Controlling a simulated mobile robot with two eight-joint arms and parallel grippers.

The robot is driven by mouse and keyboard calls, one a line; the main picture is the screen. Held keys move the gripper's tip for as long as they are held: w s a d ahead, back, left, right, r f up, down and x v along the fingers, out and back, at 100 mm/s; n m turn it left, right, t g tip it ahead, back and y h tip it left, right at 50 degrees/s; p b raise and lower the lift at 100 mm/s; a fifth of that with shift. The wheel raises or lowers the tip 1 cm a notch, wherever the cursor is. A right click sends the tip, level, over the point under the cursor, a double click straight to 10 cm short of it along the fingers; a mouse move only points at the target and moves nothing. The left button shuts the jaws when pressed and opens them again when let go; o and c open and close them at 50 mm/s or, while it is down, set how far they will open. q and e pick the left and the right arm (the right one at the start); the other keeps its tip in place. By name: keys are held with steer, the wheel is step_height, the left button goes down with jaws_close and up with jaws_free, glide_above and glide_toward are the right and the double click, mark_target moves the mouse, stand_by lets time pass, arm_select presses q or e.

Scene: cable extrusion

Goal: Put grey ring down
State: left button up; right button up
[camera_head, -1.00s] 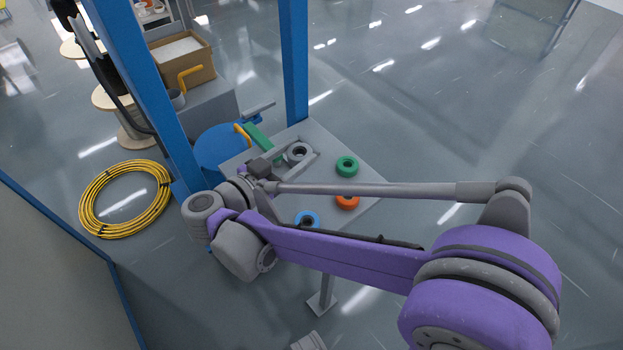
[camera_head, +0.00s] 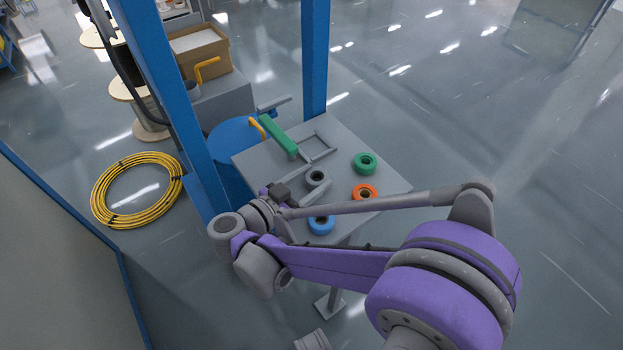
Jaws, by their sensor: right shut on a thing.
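The grey ring (camera_head: 317,178) is at the near side of the grey table (camera_head: 345,143), below the grey square frame (camera_head: 319,148). My right gripper (camera_head: 302,187) is shut on the ring from the left, partly hidden by my own wrist. I cannot tell whether the ring touches the table top or hangs just above it. My left gripper is not in view.
A green ring (camera_head: 365,156), an orange ring (camera_head: 365,187) and a blue ring (camera_head: 321,229) lie around the grey one. A green block (camera_head: 279,135) lies at the table's left. A blue post (camera_head: 314,60) stands behind. Bare table shows between the frame and the green ring.

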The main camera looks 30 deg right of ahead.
steer(key=shift+f, duration=0.1)
steer(key=o, duration=1.4)
steer(key=shift+c, duration=0.2)
steer(key=shift+r, duration=0.2)
steer(key=p+v, duration=0.1)
steer(key=v, duration=1.1)
steer(key=shift+f+p, duration=0.15)
steer(key=shift+p, duration=0.15)
